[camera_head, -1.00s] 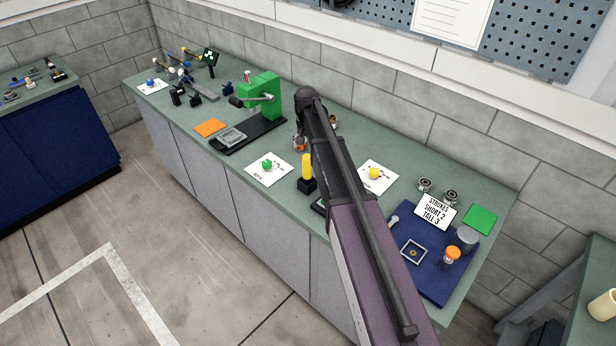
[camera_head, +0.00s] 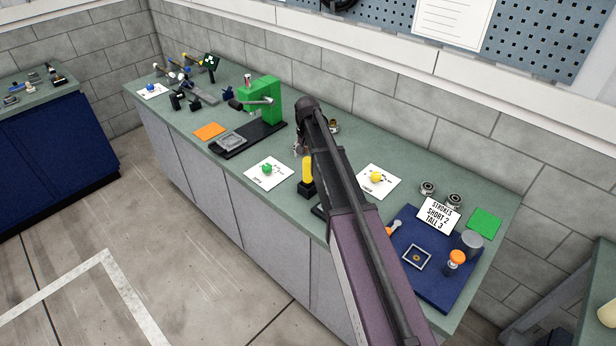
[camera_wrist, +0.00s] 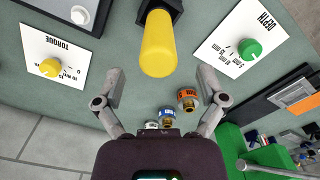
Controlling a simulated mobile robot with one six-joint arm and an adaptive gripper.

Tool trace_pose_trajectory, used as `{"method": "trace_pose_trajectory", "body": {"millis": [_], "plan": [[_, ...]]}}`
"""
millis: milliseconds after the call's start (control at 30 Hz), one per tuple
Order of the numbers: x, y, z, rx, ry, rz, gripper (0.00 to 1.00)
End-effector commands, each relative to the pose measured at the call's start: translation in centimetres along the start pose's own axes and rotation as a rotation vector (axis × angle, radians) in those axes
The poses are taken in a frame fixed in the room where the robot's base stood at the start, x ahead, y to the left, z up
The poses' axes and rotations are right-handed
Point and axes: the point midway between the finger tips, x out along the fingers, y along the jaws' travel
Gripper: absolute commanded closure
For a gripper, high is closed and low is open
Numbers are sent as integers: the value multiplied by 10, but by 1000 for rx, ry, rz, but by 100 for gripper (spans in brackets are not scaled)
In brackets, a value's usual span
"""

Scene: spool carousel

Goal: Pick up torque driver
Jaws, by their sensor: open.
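The torque driver appears to be the yellow-handled tool (camera_head: 307,169) upright in a black holder (camera_head: 306,189) on the bench. In the wrist view the yellow handle (camera_wrist: 158,45) points toward my gripper (camera_wrist: 158,82). My two fingers are spread wide, one on each side of the line of the handle. The handle's end lies just beyond and between the fingertips, with no contact visible. Nothing is held. In the head view my arm hides most of the gripper and part of the area beside the holder.
A white card with a green knob (camera_head: 267,168) and one with a yellow knob (camera_head: 376,177) flank the holder. Small cylindrical fittings (camera_wrist: 187,98) lie under my gripper. A green press (camera_head: 263,100) stands left; a blue mat (camera_head: 420,288) lies right.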

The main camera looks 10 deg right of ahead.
Motion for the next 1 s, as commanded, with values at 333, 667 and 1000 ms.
{"method": "trace_pose_trajectory", "body": {"millis": [333,667,1000], "plan": [[25,2,2,1,0,0,9],[47,3,2,2,0,0,9],[50,3,2,2,0,0,9]]}}
